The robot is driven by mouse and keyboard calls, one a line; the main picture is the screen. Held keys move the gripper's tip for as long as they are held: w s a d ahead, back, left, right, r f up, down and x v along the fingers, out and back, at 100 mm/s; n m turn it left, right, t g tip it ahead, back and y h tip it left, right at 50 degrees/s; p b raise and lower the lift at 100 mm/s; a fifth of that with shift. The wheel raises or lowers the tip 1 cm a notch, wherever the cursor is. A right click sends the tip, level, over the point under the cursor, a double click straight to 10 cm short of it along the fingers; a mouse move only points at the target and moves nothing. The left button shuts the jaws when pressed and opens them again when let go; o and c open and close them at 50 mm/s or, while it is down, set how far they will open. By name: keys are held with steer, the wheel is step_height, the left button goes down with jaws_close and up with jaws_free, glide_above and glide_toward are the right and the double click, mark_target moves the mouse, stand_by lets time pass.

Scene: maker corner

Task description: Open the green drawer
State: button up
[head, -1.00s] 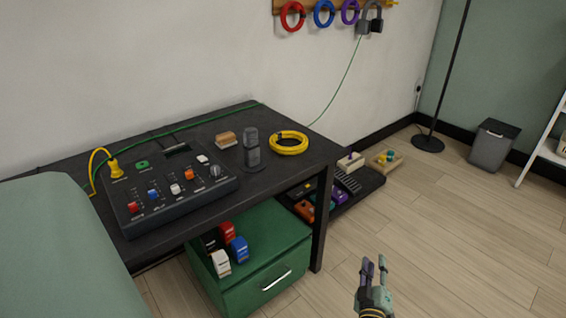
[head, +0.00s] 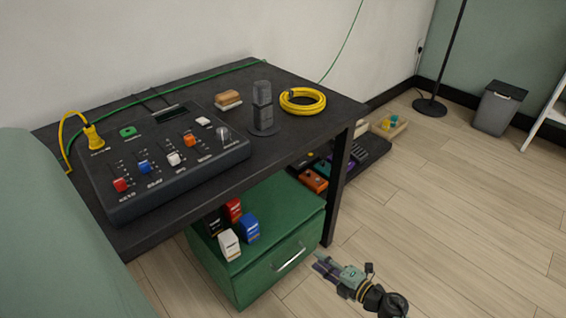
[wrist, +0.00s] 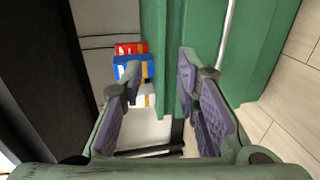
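The green drawer (head: 270,272) is the front of a low green cabinet under the black table, and it looks shut. Its silver bar handle (head: 291,258) runs across the front. In the wrist view the handle (wrist: 226,28) lies to the right of both fingers, not between them. My gripper (head: 318,262) is open and empty, low over the floor, just right of the handle in the head view. In the wrist view its two purple-padded fingers (wrist: 160,80) stand apart, with green cabinet surface beyond them. I cannot tell the exact gap to the handle.
Red, blue (head: 249,228) and white (head: 229,244) boxes stand on the cabinet top. A black table leg (head: 337,195) rises by its right side. The tabletop holds a mixer (head: 165,165) and a yellow cable coil (head: 303,101).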

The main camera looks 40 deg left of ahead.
step_height(320, 180, down, 12)
steer(key=a+b, duration=0.1)
steer(key=b, duration=0.8)
steer(key=x, duration=1)
steer(key=shift+w+a+b, duration=0.2)
steer(key=shift+a+b, duration=0.15)
steer(key=shift+b, duration=0.05)
jaws_close()
